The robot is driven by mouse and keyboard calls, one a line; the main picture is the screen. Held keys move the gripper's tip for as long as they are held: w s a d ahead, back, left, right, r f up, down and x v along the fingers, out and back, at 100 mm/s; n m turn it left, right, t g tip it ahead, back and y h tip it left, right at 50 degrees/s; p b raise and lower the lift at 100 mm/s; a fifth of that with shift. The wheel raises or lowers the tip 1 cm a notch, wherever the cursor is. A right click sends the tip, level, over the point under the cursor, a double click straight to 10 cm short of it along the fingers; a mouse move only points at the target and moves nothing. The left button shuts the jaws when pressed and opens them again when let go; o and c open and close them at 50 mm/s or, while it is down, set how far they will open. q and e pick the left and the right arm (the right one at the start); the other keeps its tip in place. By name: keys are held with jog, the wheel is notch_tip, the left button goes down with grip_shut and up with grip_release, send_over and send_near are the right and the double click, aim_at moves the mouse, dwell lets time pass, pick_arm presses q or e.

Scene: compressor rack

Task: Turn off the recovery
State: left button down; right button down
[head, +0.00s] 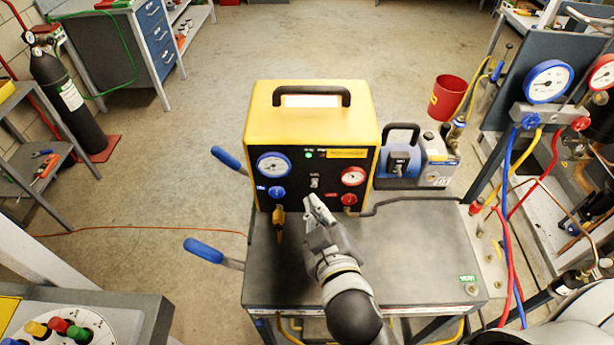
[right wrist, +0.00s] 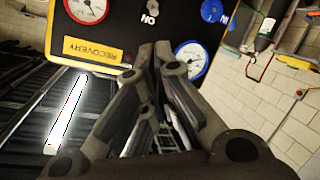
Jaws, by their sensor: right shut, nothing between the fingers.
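The yellow recovery machine (head: 255,125) stands on a grey cart (head: 420,245) in the head view. On its black front panel are a blue-rimmed gauge (head: 273,166), a red-rimmed gauge (head: 353,177), a blue knob (head: 277,192), a red knob (head: 350,199) and a lit green lamp (head: 309,155). A small light switch (head: 314,183) sits between the gauges. My right gripper (head: 312,200) is shut and empty, its tips just below the switch; contact cannot be told. The right wrist view shows the RECOVERY label (right wrist: 93,50) beside the shut fingers (right wrist: 154,48). My left gripper is not in view.
A blue vacuum pump (head: 400,160) stands right of the machine. A yellow hose fitting (head: 279,220) hangs at the panel's lower left. Gauges and coloured hoses (head: 510,200) fill the right side. Blue cart handles (head: 203,248) stick out left. The cart top before the machine is mostly clear.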

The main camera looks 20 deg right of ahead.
aim_at(304, 171)
jog(key=p+x, duration=0.2)
jog(key=x, duration=0.8)
jog(key=shift+d+p, duration=0.1)
jog(key=shift+p, duration=0.3)
jog(key=shift+w+f, duration=0.1)
jog(key=shift+w, duration=0.15)
jog(key=shift+f, duration=0.1)
